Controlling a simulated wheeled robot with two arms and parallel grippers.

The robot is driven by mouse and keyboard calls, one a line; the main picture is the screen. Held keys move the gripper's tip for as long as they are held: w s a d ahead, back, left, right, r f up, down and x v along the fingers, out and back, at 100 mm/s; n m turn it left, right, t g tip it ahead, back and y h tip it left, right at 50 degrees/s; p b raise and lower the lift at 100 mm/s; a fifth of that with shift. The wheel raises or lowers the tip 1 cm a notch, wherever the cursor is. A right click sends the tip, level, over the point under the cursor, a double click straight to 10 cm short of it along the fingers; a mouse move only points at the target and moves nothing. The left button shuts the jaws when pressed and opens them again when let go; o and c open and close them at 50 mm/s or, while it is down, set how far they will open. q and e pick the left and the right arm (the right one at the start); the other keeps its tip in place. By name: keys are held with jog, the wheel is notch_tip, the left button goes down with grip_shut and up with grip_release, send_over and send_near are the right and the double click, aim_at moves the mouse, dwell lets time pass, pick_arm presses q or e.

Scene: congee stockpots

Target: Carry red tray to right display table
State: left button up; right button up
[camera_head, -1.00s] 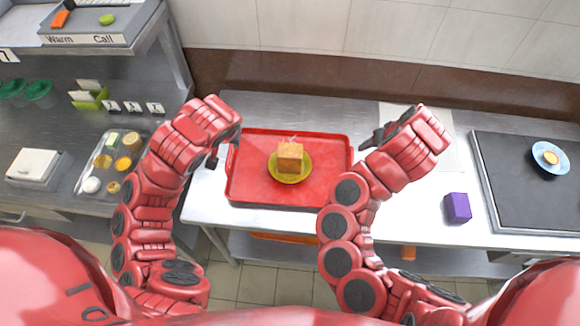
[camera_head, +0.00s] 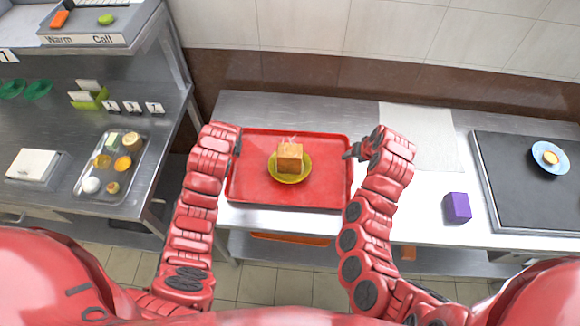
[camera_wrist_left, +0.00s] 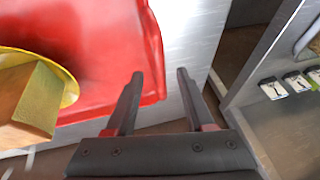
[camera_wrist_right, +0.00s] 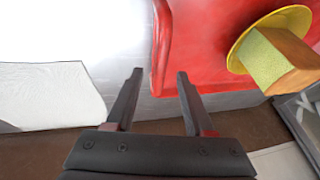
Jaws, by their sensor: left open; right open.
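The red tray (camera_head: 310,188) lies flat on the middle metal table, with a yellow plate (camera_head: 291,178) on it that bears a brown block (camera_head: 290,156). My left gripper (camera_head: 237,146) is open at the tray's left edge. In the left wrist view, its two fingers (camera_wrist_left: 158,90) point at the tray rim (camera_wrist_left: 152,50). My right gripper (camera_head: 353,153) is open at the tray's right edge. In the right wrist view, its fingers (camera_wrist_right: 158,90) are beside the tray rim (camera_wrist_right: 160,40). Neither is closed on the tray.
A purple cube (camera_head: 457,208) and a pale sheet (camera_head: 425,140) lie right of the tray. A dark mat (camera_head: 515,200) with a blue plate (camera_head: 549,157) is at the far right. A left counter holds a metal food tray (camera_head: 108,182). Bare table shows between sheet and mat.

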pick_arm(q)
jog(key=shift+x, duration=1.3)
pick_arm(e)
jog(key=shift+x, duration=1.35)
pick_arm(q)
jog(key=shift+c, duration=0.2)
pick_arm(e)
jog(key=shift+c, duration=0.2)
pick_arm(q)
grip_shut()
pick_arm(e)
grip_shut()
jog(key=shift+w, duration=0.1)
